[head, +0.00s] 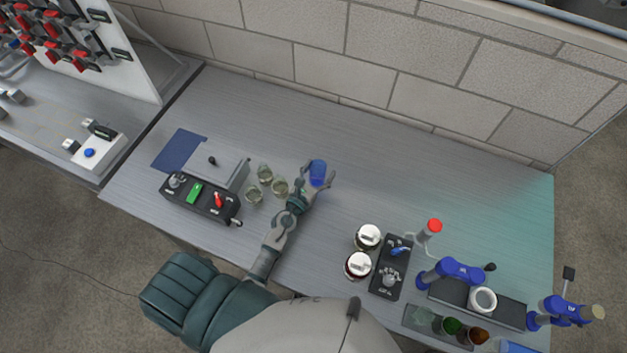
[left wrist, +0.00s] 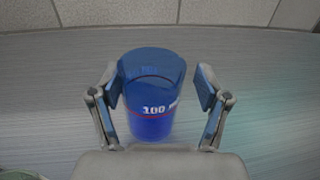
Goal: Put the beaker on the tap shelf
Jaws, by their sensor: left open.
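The blue beaker (head: 318,173) stands on the grey bench, right of several small glasses. In the left wrist view the beaker (left wrist: 150,100) is upright, with a white "100" mark and a red line. My left gripper (left wrist: 158,88) is open around it. The left finger pad is very close to the beaker's side, and a clear gap shows at the right pad. In the head view my left gripper (head: 319,177) reaches it from the near side. A dark raised shelf (head: 505,313) between blue fittings at the right may be the tap shelf; I cannot be sure. My right gripper is out of view.
Glasses (head: 265,172) stand left of my gripper, beside a black control box (head: 200,197). The bench behind the beaker is clear up to the block wall.

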